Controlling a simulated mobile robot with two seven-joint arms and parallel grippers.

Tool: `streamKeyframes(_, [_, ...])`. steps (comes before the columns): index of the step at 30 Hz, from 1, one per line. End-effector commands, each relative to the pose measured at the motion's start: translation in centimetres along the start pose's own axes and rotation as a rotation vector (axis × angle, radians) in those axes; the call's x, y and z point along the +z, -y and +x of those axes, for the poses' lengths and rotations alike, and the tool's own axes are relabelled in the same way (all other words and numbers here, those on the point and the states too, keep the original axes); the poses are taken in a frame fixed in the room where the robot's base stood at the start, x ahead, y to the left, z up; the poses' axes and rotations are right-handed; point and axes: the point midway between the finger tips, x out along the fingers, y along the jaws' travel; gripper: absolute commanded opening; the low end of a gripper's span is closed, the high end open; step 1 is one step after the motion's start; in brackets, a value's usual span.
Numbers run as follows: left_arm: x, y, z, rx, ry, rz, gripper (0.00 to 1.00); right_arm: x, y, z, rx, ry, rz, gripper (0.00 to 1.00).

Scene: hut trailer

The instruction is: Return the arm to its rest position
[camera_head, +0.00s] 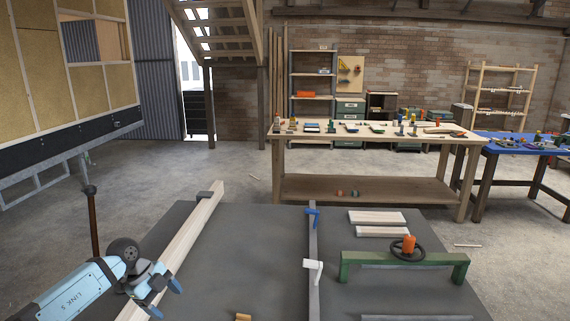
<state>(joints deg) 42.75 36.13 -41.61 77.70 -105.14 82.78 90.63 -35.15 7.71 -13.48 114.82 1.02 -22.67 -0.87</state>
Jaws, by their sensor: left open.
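My left arm (80,294), light blue with "LINK 5" printed on it, comes in at the lower left. Its gripper (166,300) has blue fingertips spread apart, with nothing seen between them. It is over or just beside the near part of a long pale timber (184,241) on the dark grey table (250,240). Whether the fingers touch the timber cannot be told. My right gripper is not in view.
A grey bar with blue (312,215) and white (315,268) clamps crosses the table. The surface between timber and bar is mostly clear. A wooden workbench (360,142) stands beyond.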

Motion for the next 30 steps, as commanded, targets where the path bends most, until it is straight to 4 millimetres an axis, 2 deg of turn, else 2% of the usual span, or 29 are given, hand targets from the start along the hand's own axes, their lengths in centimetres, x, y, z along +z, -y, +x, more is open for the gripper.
streamKeyframes(1, [-2.7, -0.5, 2.0, -0.039, -0.104, 0.043, 0.72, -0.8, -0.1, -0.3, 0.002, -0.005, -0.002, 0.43])
streamKeyframes(2, [-4.4, -0.8, 3.2, -0.075, -0.170, 0.070, 0.72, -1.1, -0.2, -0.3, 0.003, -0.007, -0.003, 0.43])
streamKeyframes(3, [-6.8, -1.1, 4.5, -0.134, -0.267, 0.104, 0.72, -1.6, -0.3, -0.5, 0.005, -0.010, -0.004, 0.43])
streamKeyframes(6, [-12.9, -2.2, 6.8, -0.321, -0.501, 0.143, 0.72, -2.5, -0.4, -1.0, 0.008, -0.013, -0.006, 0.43])
streamKeyframes(9, [-17.6, -3.3, 7.3, -0.537, -0.685, 0.107, 0.72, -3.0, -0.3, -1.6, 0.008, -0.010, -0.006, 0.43])
streamKeyframes(12, [-20.5, -4.5, 7.0, -0.760, -0.800, -0.001, 0.72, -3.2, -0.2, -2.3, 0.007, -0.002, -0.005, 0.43])
streamKeyframes(15, [-21.6, -6.2, 6.3, -0.962, -0.841, -0.173, 0.72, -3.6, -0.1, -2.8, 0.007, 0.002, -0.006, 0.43])
streamKeyframes(20, [-20.4, -10.5, 6.3, -1.181, -0.760, -0.540, 0.72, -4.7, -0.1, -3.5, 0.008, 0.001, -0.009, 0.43])
streamKeyframes(23, [-19.2, -14.6, 7.2, -1.222, -0.642, -0.792, 0.72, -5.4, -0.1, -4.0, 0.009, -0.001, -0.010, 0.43])
streamKeyframes(24, [-18.7, -16.5, 7.7, -1.215, -0.586, -0.889, 0.72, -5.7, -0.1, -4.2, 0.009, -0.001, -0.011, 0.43])
streamKeyframes(30, [-18.2, -25.6, 10.3, -1.067, -0.363, -1.239, 0.72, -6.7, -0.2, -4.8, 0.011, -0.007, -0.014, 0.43])
